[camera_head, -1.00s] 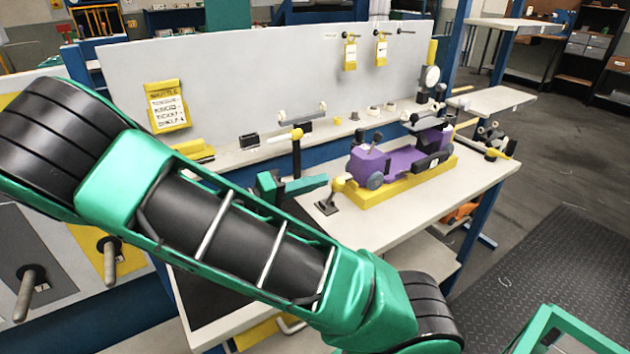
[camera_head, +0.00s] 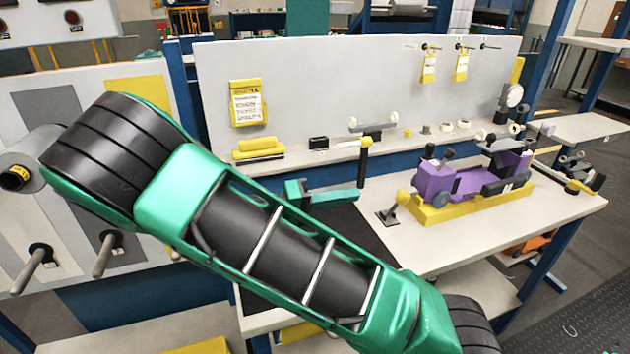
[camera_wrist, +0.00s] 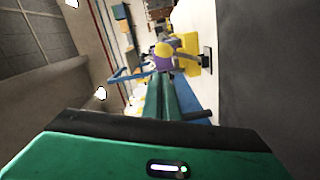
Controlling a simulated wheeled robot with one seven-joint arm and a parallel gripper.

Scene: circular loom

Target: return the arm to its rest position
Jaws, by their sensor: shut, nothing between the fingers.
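My arm (camera_head: 285,245) runs across the head view from the upper left to the lower right, in front of the workbench. In the wrist view, the green gripper body fills the bottom and my gripper (camera_wrist: 166,84) reaches forward from it. Its fingers are shut together with nothing held. Beyond it are a yellow ball lever (camera_wrist: 162,49) and the purple unit. In the head view, a green piece (camera_head: 325,196) shows behind my arm over the black mat. I cannot tell there whether it is my gripper. The end of my arm leaves the head view at the lower right.
The purple unit on its yellow base (camera_head: 478,206) stands on the bench (camera_head: 450,245), with the ball lever (camera_head: 403,198) left of it. A yellow-topped post (camera_head: 364,160) stands near the green piece. A grey board (camera_head: 350,80) rises behind. Pegs (camera_head: 105,255) stick out at the left.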

